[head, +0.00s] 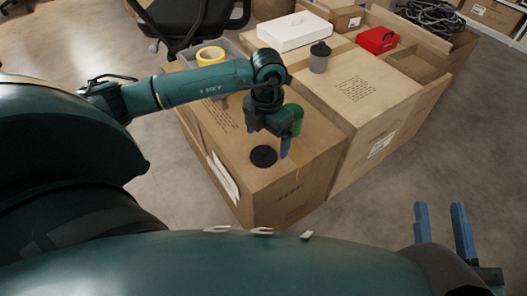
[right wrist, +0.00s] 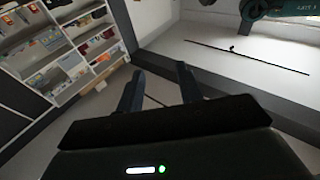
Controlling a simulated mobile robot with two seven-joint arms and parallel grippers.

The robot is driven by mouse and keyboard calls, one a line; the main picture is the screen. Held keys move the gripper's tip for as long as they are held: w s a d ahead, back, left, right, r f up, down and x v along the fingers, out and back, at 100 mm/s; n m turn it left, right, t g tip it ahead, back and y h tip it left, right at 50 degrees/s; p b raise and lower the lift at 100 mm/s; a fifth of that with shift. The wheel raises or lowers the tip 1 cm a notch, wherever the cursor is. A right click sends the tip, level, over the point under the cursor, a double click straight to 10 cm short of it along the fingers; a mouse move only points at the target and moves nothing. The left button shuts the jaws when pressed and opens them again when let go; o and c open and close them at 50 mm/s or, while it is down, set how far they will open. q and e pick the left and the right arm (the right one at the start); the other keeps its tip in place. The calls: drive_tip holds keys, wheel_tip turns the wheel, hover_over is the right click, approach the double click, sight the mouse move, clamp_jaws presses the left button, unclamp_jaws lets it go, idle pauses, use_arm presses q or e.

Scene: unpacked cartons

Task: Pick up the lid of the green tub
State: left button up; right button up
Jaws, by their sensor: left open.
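The green tub (head: 295,117) stands on the nearest carton, partly hidden behind my left gripper. A round black lid (head: 263,156) lies flat on the same carton, in front of the tub and near the carton's front edge. My left gripper (head: 284,148) is open and points down just right of the lid, apart from it as far as I can tell. Only one blue finger shows clearly. My right gripper (head: 440,207) is open and empty at the lower right, away from the cartons. Its two fingers also show apart in the right wrist view (right wrist: 158,80).
A grey canister with a black top (head: 319,58), a white box (head: 294,31) and a red box (head: 378,40) stand on the cartons behind. Yellow tape (head: 210,56) sits in a clear bin left of them. Floor right of the cartons is clear.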

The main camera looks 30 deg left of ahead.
use_arm(q)
drive_tip(key=shift+f, duration=0.5)
drive_tip(key=f+b, duration=0.1)
drive_tip(key=f, duration=0.1)
drive_tip(key=f+b, duration=0.1)
drive_tip(key=shift+a+f+b, duration=0.3)
drive_tip(key=shift+f, duration=0.35)
drive_tip(key=c, duration=1.1)
use_arm(e)
drive_tip(key=shift+w+d+r+n+t+y, duration=0.1)
drive_tip(key=shift+w+r+n+t+y, duration=0.2)
drive_tip(key=shift+r+n+y, duration=0.3)
drive_tip(key=shift+w+r+n+t+y, duration=0.2)
drive_tip(key=shift+r+n+t+y, duration=0.15)
drive_tip(key=shift+r, duration=0.45)
